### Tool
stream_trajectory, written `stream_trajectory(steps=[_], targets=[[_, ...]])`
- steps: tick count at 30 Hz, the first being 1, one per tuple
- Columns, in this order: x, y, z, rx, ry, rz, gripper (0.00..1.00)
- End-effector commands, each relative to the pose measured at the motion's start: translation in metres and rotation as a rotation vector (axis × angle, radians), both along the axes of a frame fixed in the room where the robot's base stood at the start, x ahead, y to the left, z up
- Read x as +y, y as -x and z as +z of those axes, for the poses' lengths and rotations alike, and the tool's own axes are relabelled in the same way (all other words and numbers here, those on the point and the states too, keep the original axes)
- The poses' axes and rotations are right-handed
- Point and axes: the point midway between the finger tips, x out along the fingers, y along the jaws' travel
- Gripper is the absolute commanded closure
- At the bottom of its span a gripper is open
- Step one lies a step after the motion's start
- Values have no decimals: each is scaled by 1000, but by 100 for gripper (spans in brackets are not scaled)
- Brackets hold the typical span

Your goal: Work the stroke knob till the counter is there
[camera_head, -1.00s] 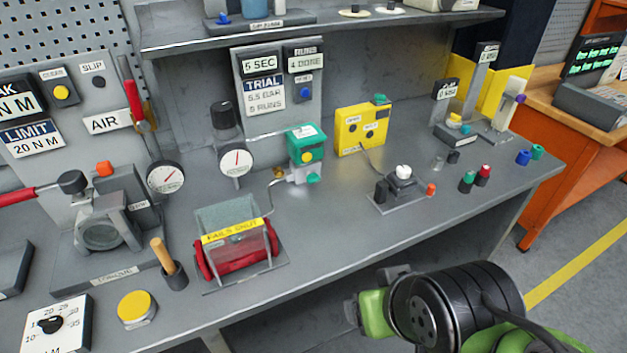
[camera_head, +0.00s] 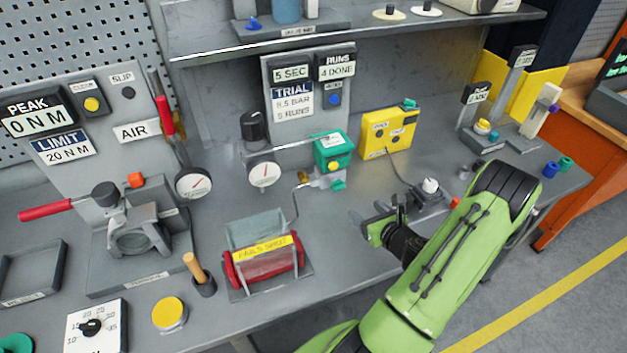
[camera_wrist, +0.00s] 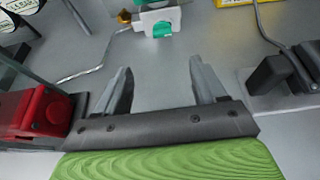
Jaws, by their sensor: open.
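No label reading "stroke" can be made out, so I cannot tell which knob it is. A runs display (camera_head: 336,66) at the back reads "4 DONE". My gripper (camera_head: 378,212) is open and empty over the bench, left of the white-topped device (camera_head: 430,188) and well away from the purple knob. In the wrist view its fingers (camera_wrist: 162,75) have only bench between them.
A red roller unit (camera_head: 264,268) lies left of my gripper. A green actuator (camera_head: 332,150) with a teal knob (camera_wrist: 162,29) stands behind it. A yellow box (camera_head: 389,132) is at the back. My arm covers part of the bench's right front. Bare bench lies before the actuator.

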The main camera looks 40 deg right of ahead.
Motion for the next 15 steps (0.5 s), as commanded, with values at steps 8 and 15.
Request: stream_trajectory(steps=[8,15], targets=[[-13,-36,-17,-7,-11,-12,30],[-30,-90,-40,-6,-6,-10,30]])
